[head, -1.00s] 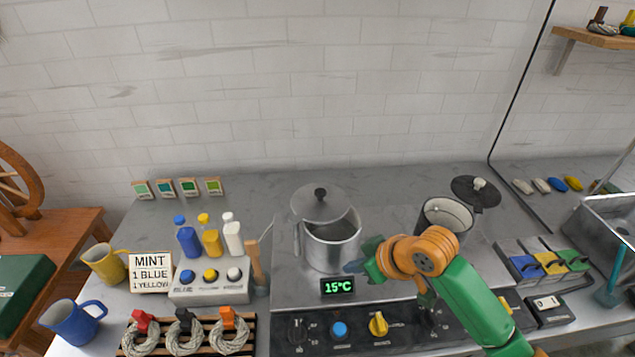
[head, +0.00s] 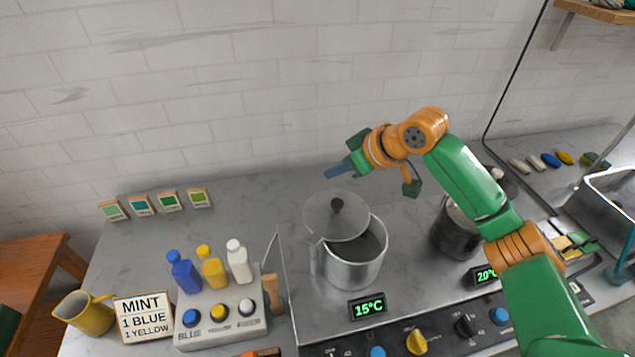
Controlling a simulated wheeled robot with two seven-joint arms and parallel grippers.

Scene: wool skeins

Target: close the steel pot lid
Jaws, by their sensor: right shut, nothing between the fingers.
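The steel pot (head: 355,268) stands on the hob behind the 15°C display, with its open mouth partly showing.
A dark pot (head: 455,232) stands to the right, partly behind my right arm. Dye bottles (head: 212,268) on a button box and a MINT sign (head: 143,315) are at left. The counter behind the steel pot is clear.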

